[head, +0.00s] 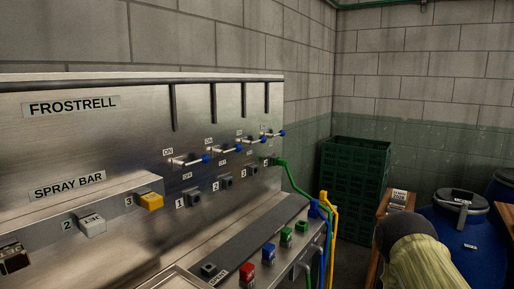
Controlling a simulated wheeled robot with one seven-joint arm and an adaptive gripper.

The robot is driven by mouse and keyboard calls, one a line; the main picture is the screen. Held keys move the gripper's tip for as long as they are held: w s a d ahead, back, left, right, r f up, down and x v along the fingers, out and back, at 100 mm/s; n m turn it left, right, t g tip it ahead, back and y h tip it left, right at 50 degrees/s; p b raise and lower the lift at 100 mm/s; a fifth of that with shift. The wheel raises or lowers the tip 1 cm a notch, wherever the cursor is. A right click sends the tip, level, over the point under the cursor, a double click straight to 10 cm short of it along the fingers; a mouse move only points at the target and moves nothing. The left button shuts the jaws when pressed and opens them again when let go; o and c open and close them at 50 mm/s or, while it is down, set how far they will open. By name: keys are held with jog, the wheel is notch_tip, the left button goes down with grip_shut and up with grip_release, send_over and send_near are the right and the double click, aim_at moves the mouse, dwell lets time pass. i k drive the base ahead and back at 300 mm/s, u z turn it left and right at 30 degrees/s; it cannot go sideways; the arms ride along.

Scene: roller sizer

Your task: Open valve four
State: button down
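A row of several small valves with blue-tipped levers runs along the steel panel (75,135). The rightmost valve (273,133) is the farthest from me, by the panel's right end. Its lever lies roughly level with the blue tip to the right; its own labels are too small to read. Nearer levers (185,160) lie much the same way, with ON labels above and OFF labels below. Ports numbered 1 (194,199), 2 and 3 sit under them. A green hose (291,178) leaves the panel below the rightmost valve.
Below the panel sit red (247,272), blue and green connectors, with blue and yellow hoses (333,225) at the right end. Green crates (353,190) stand at the back. A blue drum (465,240) and an unclear dark-domed, ribbed yellow-green object (425,262) fill the lower right.

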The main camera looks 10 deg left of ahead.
aim_at(282, 133)
jog(key=z, duration=0.55)
jog(key=k, duration=0.6)
jog(key=z, duration=0.65)
jog(key=i, duration=0.85)
jog(key=u, duration=0.9)
jog(key=i, duration=0.5)
jog(key=u, duration=0.55)
